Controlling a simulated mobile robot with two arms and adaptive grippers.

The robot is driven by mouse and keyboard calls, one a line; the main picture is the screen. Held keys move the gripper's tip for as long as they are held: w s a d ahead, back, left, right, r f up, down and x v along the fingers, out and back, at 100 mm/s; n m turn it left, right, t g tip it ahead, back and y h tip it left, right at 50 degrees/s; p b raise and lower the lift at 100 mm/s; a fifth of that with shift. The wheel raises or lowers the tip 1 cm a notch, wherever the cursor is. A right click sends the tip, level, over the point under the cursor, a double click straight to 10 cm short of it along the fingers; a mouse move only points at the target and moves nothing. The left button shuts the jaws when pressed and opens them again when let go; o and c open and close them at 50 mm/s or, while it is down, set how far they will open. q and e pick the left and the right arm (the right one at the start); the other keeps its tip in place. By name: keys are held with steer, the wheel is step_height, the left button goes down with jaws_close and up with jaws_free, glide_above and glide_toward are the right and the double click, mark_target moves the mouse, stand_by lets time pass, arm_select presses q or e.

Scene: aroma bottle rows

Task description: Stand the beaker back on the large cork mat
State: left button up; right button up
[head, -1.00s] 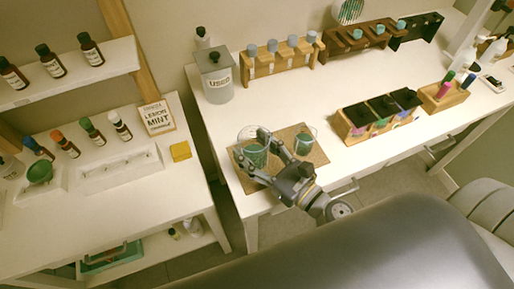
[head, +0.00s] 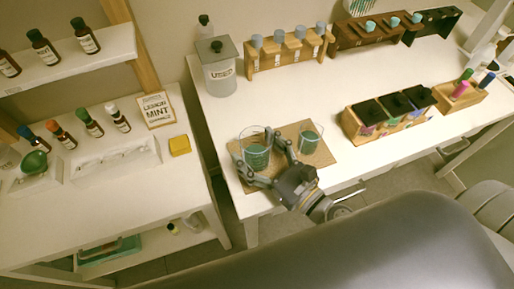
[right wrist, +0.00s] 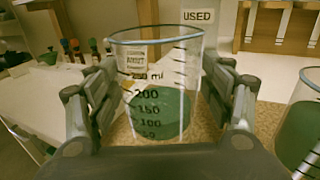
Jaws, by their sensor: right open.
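The large clear beaker (head: 256,156), with green liquid and a measuring scale, stands upright on the cork mat (head: 318,155), near its left side. My right gripper (head: 262,163) is open, with one finger on either side of the beaker. In the right wrist view the beaker (right wrist: 152,100) sits between the two spread fingers, with visible gaps beside the glass. A smaller beaker (head: 308,138) with green liquid stands on the mat to the right, and shows at the right edge of the wrist view (right wrist: 300,135). My left gripper is out of view.
A lidded container marked USED (head: 219,72) stands behind the mat. A wooden rack with blue-capped bottles (head: 288,55) is at the back. A wooden box with dark compartments (head: 388,113) stands to the right. A side table (head: 100,205) is at the left.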

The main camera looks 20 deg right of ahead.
mark_target(267, 160)
steer(key=shift+r, duration=0.1)
steer(key=shift+r+p, duration=0.25)
steer(key=shift+p, duration=0.1)
steer(key=b+v, duration=0.2)
steer(key=v, duration=0.1)
steer(key=b+v, duration=0.2)
steer(key=f+b+v, duration=0.1)
steer(key=b+v, duration=0.2)
steer(key=shift+s+d, duration=0.15)
steer(key=shift+s, duration=0.15)
steer(key=shift+s+d+r, duration=0.25)
steer(key=shift+s+d, duration=0.2)
steer(key=shift+s, duration=0.35)
steer(key=shift+s+d+r, duration=0.1)
steer(key=shift+s+d, duration=0.15)
steer(key=shift+s, duration=0.45)
